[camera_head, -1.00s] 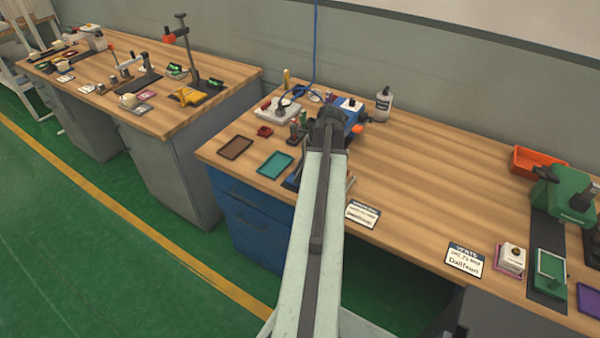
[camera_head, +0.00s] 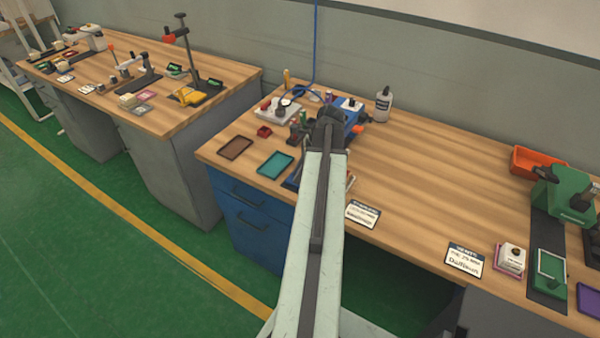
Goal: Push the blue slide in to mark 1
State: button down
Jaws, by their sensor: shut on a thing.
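A blue machine (camera_head: 354,106) stands at the back of the near workbench, left of its middle. It has a white top part and an orange-red knob (camera_head: 357,129) on its right side. My gripper (camera_head: 329,126) is over this machine, shut on the blue slide. My own wrist and forearm hide the fingertips, most of the slide and any mark numbers.
A brown tray (camera_head: 235,148), a teal tray (camera_head: 275,164) and a small red box (camera_head: 264,132) lie to the left. A white bottle (camera_head: 382,104) stands behind right. A label card (camera_head: 362,216) lies in front.

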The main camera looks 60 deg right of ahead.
jog(key=d, duration=1)
jog(key=shift+d, duration=0.3)
jog(key=c, duration=1.6)
grip_release()
jog(key=shift+o, duration=0.2)
jog(key=p+v, duration=0.7)
jog(key=v, duration=0.1)
jog(key=shift+f, duration=0.1)
